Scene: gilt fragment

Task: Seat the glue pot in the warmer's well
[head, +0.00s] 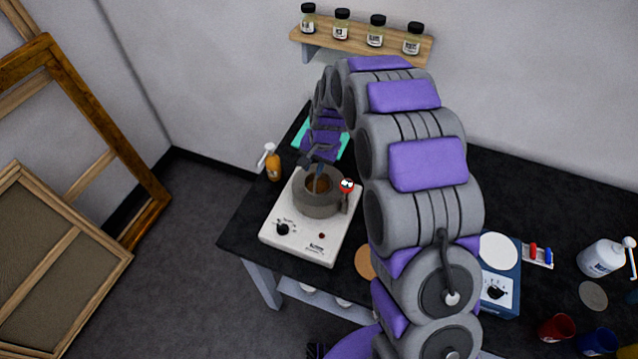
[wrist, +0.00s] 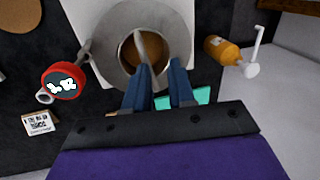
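The warmer (head: 301,243) is a white box with a black knob on its front, standing on the black table. On it is a round grey collar (head: 317,204) with brown inside; in the wrist view the grey ring (wrist: 126,62) surrounds amber-brown contents (wrist: 157,52). I cannot tell whether this brown is glue in a seated pot. A pale stick (wrist: 140,46) leans inside the ring. My gripper (head: 317,172) is over the ring's far side; in the wrist view its two blue fingers (wrist: 161,68) stand apart, with nothing clearly held between them.
A red dial (head: 346,186) sits beside the collar. An amber bottle (head: 273,168) with a white pump stands behind left. A teal mat (wrist: 190,97) lies behind the warmer. Shelf jars (head: 376,31) stand above.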

